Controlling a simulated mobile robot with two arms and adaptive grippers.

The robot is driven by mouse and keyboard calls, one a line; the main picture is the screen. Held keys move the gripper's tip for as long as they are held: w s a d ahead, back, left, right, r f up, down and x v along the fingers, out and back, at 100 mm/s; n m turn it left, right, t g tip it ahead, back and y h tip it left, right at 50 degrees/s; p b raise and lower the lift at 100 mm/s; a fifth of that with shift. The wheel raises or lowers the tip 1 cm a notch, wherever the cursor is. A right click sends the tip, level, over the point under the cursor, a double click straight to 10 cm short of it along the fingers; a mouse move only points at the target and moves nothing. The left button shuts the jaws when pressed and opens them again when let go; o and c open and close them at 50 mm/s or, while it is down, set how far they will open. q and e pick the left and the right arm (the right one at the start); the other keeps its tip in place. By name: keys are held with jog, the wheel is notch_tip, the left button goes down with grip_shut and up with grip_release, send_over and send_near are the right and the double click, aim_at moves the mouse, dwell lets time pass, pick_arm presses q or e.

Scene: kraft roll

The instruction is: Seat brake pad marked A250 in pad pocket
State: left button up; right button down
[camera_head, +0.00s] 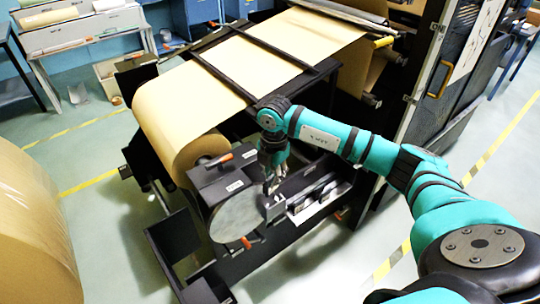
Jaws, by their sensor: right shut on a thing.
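My right gripper (268,186) reaches in from the right and points down beside a round grey disc (236,218). It is shut on a small grey block (275,209), which looks like a brake pad, at the disc's right edge. I cannot read any A250 mark on it. I cannot tell whether the block touches the disc or sits in a pocket; the pad pocket is not clearly seen. A grey tray (318,207) just right of the gripper holds several dark and light pieces that may be other pads. My left gripper is not in view.
A large kraft roll (163,125) with its brown web stands behind the disc on a black frame. Black labelled boxes (222,180) sit close behind the disc. Another roll (30,235) stands at the left. Green floor (100,220) between them is clear.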

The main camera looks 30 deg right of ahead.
jog(key=m, duration=0.1)
jog(key=d+m+p, duration=0.1)
jog(key=m, duration=0.1)
jog(key=shift+w+d+r, duration=0.1)
jog(key=shift+w+r, duration=0.25)
jog(key=shift+w, duration=0.05)
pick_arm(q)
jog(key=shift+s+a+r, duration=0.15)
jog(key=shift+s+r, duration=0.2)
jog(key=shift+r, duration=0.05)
pick_arm(e)
jog(key=shift+f, duration=0.1)
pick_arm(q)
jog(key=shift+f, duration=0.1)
pick_arm(e)
jog(key=shift+f, duration=0.1)
